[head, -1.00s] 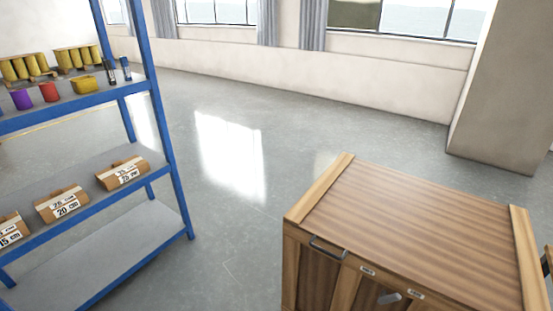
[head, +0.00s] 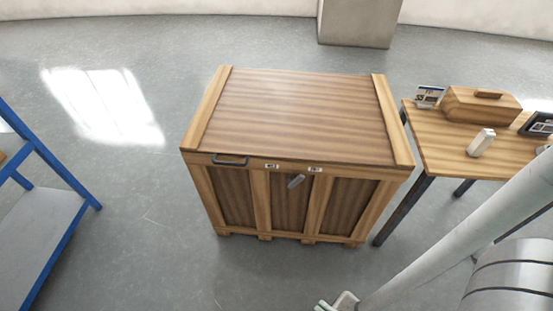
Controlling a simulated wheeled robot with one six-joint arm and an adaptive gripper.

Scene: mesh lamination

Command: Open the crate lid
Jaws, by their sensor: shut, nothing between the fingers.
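A wooden crate (head: 237,224) stands on the floor in the middle of the head view. Its lid (head: 300,108) is shut and lies flat, with lighter battens along its left and right edges. A dark bar handle (head: 230,160) is on the front near the left, just under the lid edge. My gripper's fingers are not visible.
A wooden table (head: 446,151) stands close to the crate's right, carrying a wooden box (head: 482,107), a white bottle-like item (head: 481,142) and a picture card (head: 429,97). A blue shelf rack (head: 66,245) is at the left. The floor between rack and crate is clear.

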